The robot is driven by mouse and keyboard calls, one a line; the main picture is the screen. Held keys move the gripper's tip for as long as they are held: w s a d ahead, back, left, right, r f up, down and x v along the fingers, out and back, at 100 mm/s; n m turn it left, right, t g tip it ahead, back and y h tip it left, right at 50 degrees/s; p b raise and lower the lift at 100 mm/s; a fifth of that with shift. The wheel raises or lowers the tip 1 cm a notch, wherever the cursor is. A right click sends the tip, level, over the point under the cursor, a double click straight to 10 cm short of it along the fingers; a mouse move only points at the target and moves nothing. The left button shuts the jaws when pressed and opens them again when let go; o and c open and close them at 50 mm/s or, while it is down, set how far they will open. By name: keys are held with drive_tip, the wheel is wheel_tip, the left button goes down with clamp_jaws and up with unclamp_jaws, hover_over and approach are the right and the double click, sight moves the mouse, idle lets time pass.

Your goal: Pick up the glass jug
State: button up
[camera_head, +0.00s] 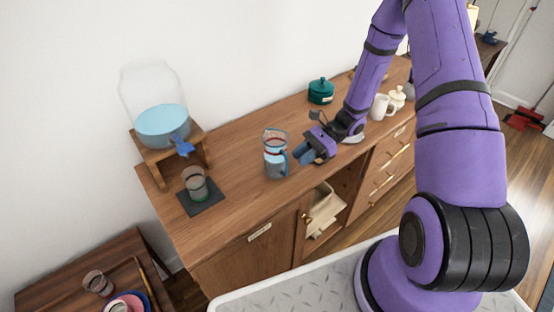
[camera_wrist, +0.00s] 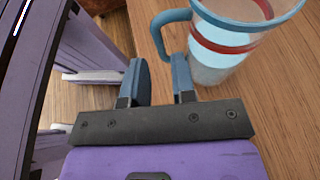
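The glass jug (camera_head: 275,155) stands upright on the wooden sideboard, clear with red and blue bands and a blue handle on its right side. It holds pale blue liquid. In the wrist view the jug (camera_wrist: 228,40) is at the top right, with its handle (camera_wrist: 163,27) toward my gripper. My gripper (camera_head: 301,154) is just right of the jug at the handle's side. In the wrist view its two blue-grey fingers (camera_wrist: 160,80) are apart with nothing between them. The handle's lower end is close to the right finger; I cannot tell whether they touch.
Left of the jug, a glass (camera_head: 195,182) stands on a dark mat (camera_head: 209,203), by a large dispenser (camera_head: 160,115) on a wooden stand. A teal pot (camera_head: 321,91) is behind; a white mug (camera_head: 380,107) and lidded jar (camera_head: 398,97) are right. Wood in front of the jug is clear.

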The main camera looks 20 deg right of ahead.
sight(288, 165)
drive_tip(key=shift+x, duration=2.4)
clamp_jaws()
drive_tip(key=shift+r, duration=0.1)
